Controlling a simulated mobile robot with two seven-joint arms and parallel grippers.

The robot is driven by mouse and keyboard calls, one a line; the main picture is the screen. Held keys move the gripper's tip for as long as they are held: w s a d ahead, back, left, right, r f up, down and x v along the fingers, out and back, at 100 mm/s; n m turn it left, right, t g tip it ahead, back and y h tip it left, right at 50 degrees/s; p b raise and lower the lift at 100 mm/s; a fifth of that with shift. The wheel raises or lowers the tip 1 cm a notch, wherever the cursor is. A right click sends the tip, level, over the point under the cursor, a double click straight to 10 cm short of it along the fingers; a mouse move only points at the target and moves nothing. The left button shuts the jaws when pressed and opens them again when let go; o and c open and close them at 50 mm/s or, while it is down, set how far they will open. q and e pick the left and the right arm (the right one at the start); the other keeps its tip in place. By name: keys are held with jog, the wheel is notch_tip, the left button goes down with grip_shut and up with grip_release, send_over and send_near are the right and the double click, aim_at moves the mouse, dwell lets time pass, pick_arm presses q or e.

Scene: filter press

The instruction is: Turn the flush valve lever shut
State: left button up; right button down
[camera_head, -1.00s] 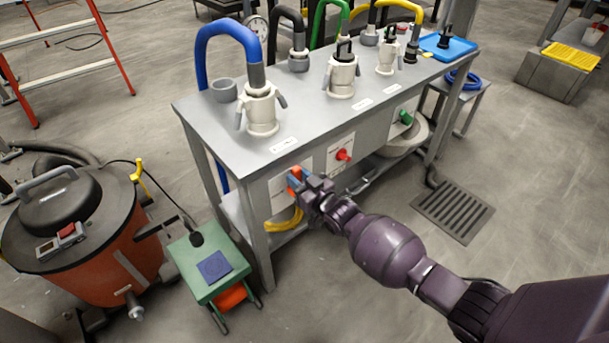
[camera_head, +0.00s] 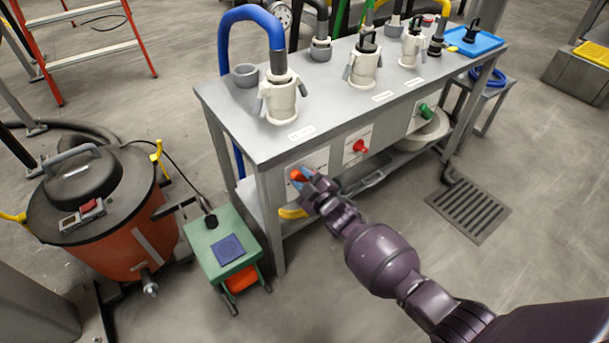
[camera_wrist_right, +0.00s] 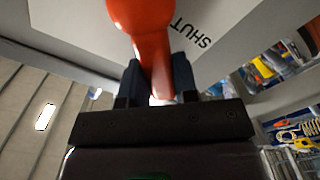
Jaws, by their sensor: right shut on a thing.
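The orange-red flush valve lever (camera_head: 297,175) sits on the left front panel of the grey bench. My right gripper (camera_head: 309,181) is at this lever, with the arm reaching in from the lower right. In the right wrist view, the lever (camera_wrist_right: 151,45) stands between the two dark fingers (camera_wrist_right: 157,82), and the gripper is shut on it. The word SHUT is printed on the pale panel (camera_wrist_right: 215,22) to the right of the lever. The gripper hides part of the lever in the head view. My left gripper is out of view.
A red valve handle (camera_head: 360,147) and a green one (camera_head: 427,111) are on panels farther right. The bench top (camera_head: 330,105) carries pale housings. A green stool (camera_head: 225,235) and an orange drum (camera_head: 105,240) stand left. A floor grate (camera_head: 468,210) lies right.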

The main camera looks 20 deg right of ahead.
jog(key=shift+s+f, duration=0.1)
jog(key=shift+f, duration=0.05)
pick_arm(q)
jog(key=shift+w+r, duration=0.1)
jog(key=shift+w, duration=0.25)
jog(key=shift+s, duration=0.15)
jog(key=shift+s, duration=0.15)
pick_arm(e)
jog(key=c, duration=0.9)
grip_release()
